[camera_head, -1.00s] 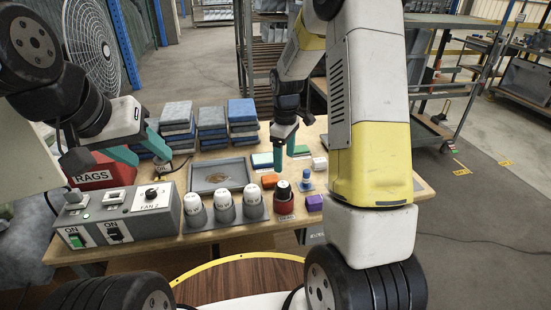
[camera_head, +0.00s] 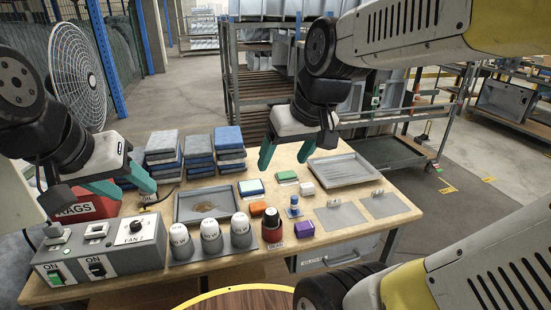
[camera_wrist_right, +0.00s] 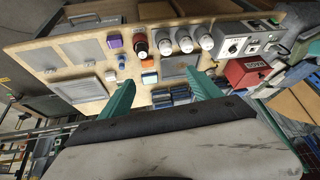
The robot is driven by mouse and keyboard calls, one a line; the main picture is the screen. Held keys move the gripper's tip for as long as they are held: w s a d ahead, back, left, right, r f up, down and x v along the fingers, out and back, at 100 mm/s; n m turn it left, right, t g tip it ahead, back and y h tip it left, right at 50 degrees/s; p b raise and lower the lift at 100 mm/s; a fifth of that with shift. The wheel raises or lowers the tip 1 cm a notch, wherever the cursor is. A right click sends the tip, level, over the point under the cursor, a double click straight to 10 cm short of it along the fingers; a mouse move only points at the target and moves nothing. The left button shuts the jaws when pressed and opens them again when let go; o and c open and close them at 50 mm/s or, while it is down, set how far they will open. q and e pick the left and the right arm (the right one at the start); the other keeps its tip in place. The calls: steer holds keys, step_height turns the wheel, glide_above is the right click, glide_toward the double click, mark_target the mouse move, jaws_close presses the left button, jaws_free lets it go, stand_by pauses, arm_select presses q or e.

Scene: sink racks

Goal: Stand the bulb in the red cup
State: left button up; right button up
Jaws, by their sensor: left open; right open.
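The red cup (camera_head: 274,235) stands at the table's front edge, right of three grey cups. The red cup also shows in the right wrist view (camera_wrist_right: 141,51). White bulb-like tops with small writing stand upright in the grey cups: left (camera_head: 179,235), middle (camera_head: 209,228) and right (camera_head: 240,223). I cannot tell which is meant. My right gripper (camera_head: 285,152) is open and empty above the table's back. My left gripper (camera_head: 127,186) is open and empty near the red rags box.
The switch box (camera_head: 95,250) stands front left, by the red rags box (camera_head: 88,207). Blue-grey stacks (camera_head: 198,150) line the back. A blue peg (camera_head: 294,207) and purple block (camera_head: 304,229) are close to the red cup. A grey tray (camera_head: 345,169) lies back right.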

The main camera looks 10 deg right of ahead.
steer(key=shift+m+t, duration=0.5)
steer(key=shift+m, duration=0.3)
steer(key=s, duration=0.4)
steer(key=shift+a+r, duration=0.2)
steer(key=shift+a, duration=0.05)
